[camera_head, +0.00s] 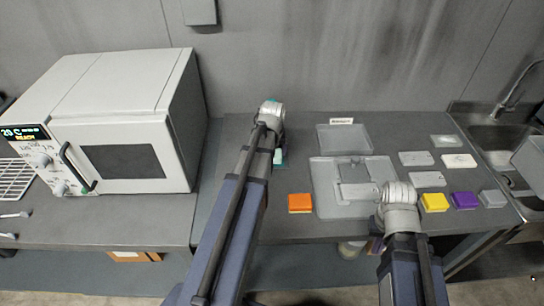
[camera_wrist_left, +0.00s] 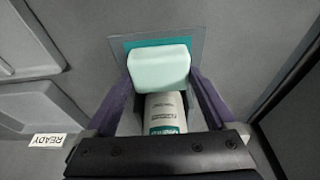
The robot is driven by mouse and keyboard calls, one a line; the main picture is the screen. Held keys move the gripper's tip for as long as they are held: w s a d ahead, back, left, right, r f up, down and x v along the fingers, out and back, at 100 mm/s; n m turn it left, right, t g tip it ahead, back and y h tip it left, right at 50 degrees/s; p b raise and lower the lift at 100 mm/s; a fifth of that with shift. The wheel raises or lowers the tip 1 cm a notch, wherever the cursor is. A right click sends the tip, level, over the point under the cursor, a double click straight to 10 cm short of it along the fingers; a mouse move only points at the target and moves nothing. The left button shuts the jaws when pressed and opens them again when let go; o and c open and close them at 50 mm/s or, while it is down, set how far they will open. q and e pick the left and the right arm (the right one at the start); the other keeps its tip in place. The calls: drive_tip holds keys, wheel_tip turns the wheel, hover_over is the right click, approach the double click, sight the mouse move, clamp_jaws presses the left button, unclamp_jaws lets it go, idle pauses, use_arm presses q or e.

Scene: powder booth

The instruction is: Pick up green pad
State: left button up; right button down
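In the left wrist view a pale green, rounded block (camera_wrist_left: 160,67), which I take for the green pad, lies between my left gripper's purple fingers (camera_wrist_left: 160,85). Both fingertips come close to its sides; I cannot tell whether they touch it. A pale cylinder with a teal label (camera_wrist_left: 166,115) shows just below the block. A teal square with a grey border (camera_wrist_left: 160,42) lies behind it. In the head view my left gripper (camera_head: 277,150) points down at the bench, mostly hidden by its wrist. My right gripper's fingers are hidden beneath its wrist at the front of the bench.
A white oven (camera_head: 112,150) stands left of my left arm. An orange block (camera_head: 300,204) and grey trays (camera_head: 344,138) lie to the right. Yellow (camera_head: 434,202), purple (camera_head: 465,200) and grey (camera_head: 493,198) blocks sit near the right front, before the sink (camera_head: 500,142).

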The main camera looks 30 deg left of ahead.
use_arm(q)
drive_tip(key=c, duration=0.6)
drive_tip(key=shift+r, duration=0.1)
drive_tip(key=shift+c, duration=0.2)
drive_tip(key=shift+r+p, duration=0.6)
drive_tip(key=shift+p, duration=0.1)
drive_tip(key=s+d, duration=0.1)
drive_tip(key=s, duration=0.1)
drive_tip(key=s+d, duration=0.2)
drive_tip(key=s, duration=0.1)
drive_tip(key=s+d, duration=0.1)
drive_tip(key=s, duration=0.1)
drive_tip(key=shift+s+d+f, duration=0.1)
drive_tip(key=shift+s+d, duration=0.2)
drive_tip(key=shift+s, duration=0.1)
wheel_tip(320, 180, up, 14)
drive_tip(key=p, duration=1.3)
drive_tip(key=shift+w+a+p, duration=0.2)
drive_tip(key=shift+w+p, duration=0.15)
drive_tip(key=shift+w, duration=0.1)
drive_tip(key=shift+f, duration=0.1)
